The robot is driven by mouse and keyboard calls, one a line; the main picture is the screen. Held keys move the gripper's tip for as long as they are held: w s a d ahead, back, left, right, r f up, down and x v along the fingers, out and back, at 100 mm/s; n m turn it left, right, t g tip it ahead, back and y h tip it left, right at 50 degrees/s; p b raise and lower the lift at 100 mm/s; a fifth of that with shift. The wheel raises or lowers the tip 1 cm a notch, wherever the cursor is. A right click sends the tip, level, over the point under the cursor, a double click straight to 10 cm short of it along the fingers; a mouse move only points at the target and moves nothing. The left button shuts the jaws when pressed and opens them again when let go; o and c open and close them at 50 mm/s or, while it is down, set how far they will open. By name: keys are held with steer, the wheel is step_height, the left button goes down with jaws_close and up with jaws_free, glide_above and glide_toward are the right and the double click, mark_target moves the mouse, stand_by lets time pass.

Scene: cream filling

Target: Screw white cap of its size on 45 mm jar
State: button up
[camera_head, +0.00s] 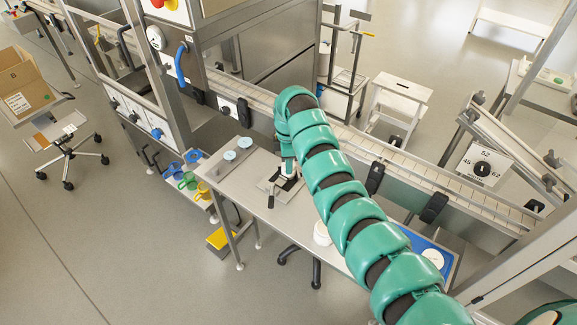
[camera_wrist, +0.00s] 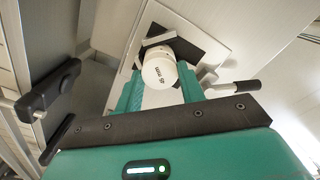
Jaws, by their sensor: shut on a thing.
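A white cap (camera_wrist: 160,73) marked "45 mm" shows in the wrist view, its top facing the camera. My gripper (camera_wrist: 163,80) has its two green fingers on either side of the cap and is shut on it. The cap is over a dark clamp fixture (camera_wrist: 205,48) on a pale plate. The jar under the cap is mostly hidden, and I cannot tell how the threads sit. In the head view my gripper (camera_head: 288,170) is over the same fixture on the steel table (camera_head: 262,212).
A black-knobbed handle (camera_wrist: 247,86) sticks out right of the fixture. Two pale blue discs (camera_head: 230,155) lie at the table's left. A white round container (camera_head: 322,234) and a blue tray (camera_head: 447,262) with a white disc are to the right. A conveyor (camera_head: 400,158) runs behind.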

steer(key=shift+m+b, duration=0.85)
steer(key=shift+m, duration=1.35)
steer(key=o, duration=0.8)
steer(key=shift+o, duration=0.2)
steer(key=shift+f+n+b, duration=0.15)
steer(key=shift+n+b, duration=0.5)
steer(key=shift+n, duration=0.35)
steer(key=shift+n+b, duration=0.95)
steer(key=shift+n, duration=0.95)
